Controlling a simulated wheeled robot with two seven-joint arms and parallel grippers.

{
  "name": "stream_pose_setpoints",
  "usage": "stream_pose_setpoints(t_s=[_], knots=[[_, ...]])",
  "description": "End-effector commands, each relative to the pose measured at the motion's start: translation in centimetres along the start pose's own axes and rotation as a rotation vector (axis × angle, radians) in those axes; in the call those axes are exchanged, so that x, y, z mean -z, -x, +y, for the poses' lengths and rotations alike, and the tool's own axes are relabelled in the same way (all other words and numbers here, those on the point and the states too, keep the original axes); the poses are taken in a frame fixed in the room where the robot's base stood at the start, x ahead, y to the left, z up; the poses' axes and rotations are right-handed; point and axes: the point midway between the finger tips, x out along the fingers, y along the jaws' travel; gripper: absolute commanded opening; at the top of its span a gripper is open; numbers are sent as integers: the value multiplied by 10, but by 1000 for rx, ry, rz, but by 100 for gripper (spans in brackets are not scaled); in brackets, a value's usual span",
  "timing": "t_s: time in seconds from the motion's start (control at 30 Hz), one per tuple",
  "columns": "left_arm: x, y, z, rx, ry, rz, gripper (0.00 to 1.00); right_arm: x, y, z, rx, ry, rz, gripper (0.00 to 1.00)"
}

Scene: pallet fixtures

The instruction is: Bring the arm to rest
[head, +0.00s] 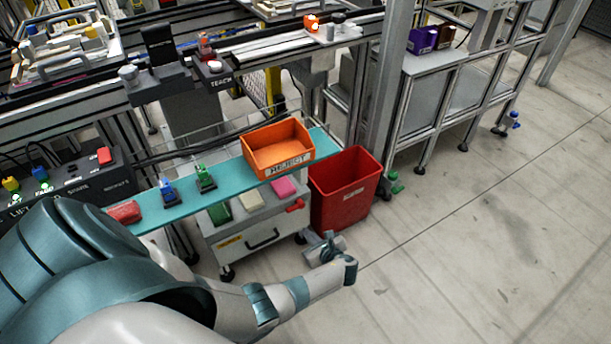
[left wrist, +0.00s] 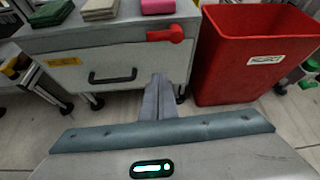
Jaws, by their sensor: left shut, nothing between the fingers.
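My left arm comes in from the lower left of the head view and reaches toward the middle. Its gripper (head: 325,246) is in front of the grey cart and the red bin, apart from both in the picture. In the left wrist view the two fingers (left wrist: 158,98) are together, shut and empty, pointing toward the gap between the cart and the bin. My right gripper is in neither view.
A red bin (head: 345,198) stands right of a grey drawer cart (head: 252,238). Above the cart, a teal shelf (head: 228,184) carries an orange reject tray (head: 279,149), green and blue items, and a red piece. Open floor (head: 480,240) lies to the right.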

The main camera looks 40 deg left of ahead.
Motion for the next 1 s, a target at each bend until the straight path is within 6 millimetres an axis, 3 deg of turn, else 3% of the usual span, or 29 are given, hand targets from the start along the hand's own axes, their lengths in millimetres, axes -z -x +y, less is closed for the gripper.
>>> stream_pose_setpoints(t_s=[0.63,0.87,1.0], knots=[[2,1,2,-2,12,8,0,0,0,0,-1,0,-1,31],[25,19,24,-19,182,101,0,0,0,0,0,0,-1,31],[47,45,47,-53,392,215,0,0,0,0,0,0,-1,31]])
